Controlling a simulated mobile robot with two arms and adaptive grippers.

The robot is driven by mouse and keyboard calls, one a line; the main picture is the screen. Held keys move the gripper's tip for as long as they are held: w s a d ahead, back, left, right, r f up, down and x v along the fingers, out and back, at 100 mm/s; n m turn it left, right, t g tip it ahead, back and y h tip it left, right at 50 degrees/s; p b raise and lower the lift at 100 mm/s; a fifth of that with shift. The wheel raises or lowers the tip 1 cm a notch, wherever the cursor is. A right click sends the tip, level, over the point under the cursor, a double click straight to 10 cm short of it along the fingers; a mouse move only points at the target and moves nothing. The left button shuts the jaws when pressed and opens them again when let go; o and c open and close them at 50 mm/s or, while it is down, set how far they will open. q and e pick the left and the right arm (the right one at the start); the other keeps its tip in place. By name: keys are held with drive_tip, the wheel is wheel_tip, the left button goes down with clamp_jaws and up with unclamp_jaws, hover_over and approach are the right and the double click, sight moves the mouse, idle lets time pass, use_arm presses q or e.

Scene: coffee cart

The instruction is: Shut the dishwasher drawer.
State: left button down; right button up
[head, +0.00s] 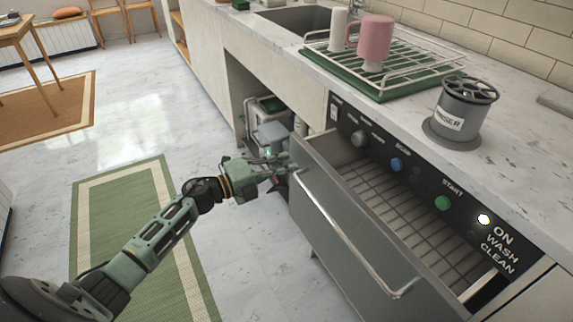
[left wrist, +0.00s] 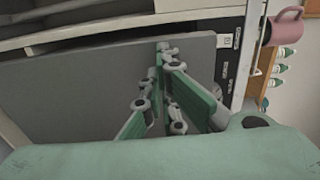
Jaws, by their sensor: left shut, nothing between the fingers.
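The dishwasher drawer (head: 330,215) is pulled out from under the counter, with its grey front panel, a long metal bar handle (head: 346,237) and an empty-looking wire rack inside. My left gripper (head: 283,163) is shut and empty, at the far left corner of the drawer front, near the handle's far end. In the left wrist view the shut fingers (left wrist: 165,52) stand in front of a large grey panel (left wrist: 85,85), which looks like the drawer front. I cannot tell whether the fingertips touch it. My right gripper is not in view.
The black control panel (head: 425,185) with knobs and buttons is above the drawer. A dish rack (head: 385,90) with a pink mug (head: 376,38) and a grey canister (head: 466,110) stand on the counter.

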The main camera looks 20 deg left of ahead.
sight(324, 149)
use_arm(q)
drive_tip(key=shift+w+d, duration=0.2)
drive_tip(key=shift+w, duration=0.1)
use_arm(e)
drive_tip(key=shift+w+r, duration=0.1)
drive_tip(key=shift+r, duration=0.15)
use_arm(q)
drive_tip(key=shift+w, duration=0.1)
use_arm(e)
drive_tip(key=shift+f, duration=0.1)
use_arm(q)
drive_tip(key=b+x, duration=0.1)
drive_tip(key=x, duration=0.6)
drive_tip(key=shift+d, duration=0.1)
drive_tip(key=b+x, duration=0.1)
drive_tip(key=x, duration=0.3)
drive_tip(key=shift+w+d+f+b, duration=0.1)
drive_tip(key=shift+w+d+b, duration=0.05)
drive_tip(key=shift+w+b, duration=0.15)
drive_tip(key=shift+w+d, duration=0.15)
drive_tip(key=shift+w, duration=0.05)
drive_tip(key=shift+r, duration=0.25)
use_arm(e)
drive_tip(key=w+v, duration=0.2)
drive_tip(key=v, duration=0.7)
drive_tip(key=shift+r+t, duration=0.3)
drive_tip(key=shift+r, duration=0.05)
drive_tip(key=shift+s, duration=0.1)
